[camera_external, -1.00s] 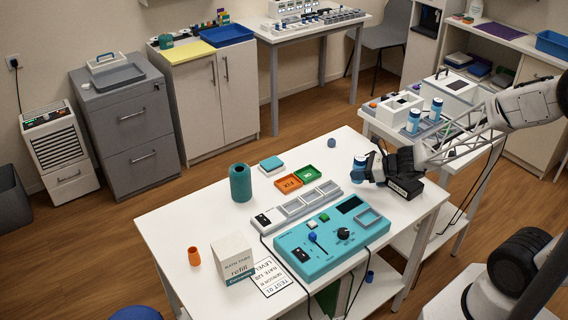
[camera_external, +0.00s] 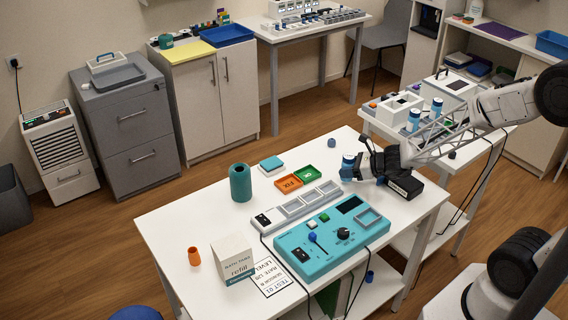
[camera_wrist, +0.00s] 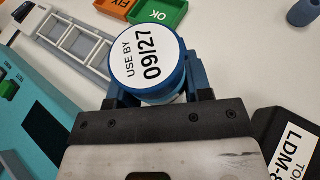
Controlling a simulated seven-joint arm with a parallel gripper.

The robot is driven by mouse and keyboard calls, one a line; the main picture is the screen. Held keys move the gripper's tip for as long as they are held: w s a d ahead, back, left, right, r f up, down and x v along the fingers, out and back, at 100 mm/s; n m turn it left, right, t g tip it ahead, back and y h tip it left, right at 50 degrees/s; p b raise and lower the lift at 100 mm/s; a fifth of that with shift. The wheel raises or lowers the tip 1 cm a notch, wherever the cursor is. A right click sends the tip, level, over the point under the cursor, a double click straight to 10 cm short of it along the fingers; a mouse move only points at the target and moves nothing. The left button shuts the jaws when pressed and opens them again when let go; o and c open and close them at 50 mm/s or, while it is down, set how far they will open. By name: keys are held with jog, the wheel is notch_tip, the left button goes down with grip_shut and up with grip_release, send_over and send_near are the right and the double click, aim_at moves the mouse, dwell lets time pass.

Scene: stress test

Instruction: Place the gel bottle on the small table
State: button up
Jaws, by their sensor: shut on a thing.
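The gel bottle (camera_external: 347,167), a small blue bottle with a pale round top, is in my gripper (camera_external: 357,166) over the right part of the white table (camera_external: 200,212). In the wrist view the bottle top (camera_wrist: 148,55) reads "USE BY 09/27". My gripper's blue fingers (camera_wrist: 155,72) are shut on its two sides. The bottle's base is hidden in the wrist view, and I cannot tell whether it touches the table. A smaller white table (camera_external: 478,150) stands behind and to the right, with two similar blue bottles (camera_external: 413,121) on it.
Close to my gripper are a grey slotted rack (camera_external: 300,204), a teal control box (camera_external: 325,245), orange and green trays (camera_external: 288,183) and a small blue cap (camera_external: 332,143). A teal jar (camera_external: 240,183) stands further left.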

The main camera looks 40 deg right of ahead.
jog(key=shift+f, duration=0.95)
jog(key=shift+f, duration=0.15)
jog(key=o, duration=1)
jog(key=shift+s+d+r, duration=0.1)
jog(key=shift+r, duration=0.1)
jog(key=shift+v, duration=5.9)
jog(key=shift+r, duration=0.1)
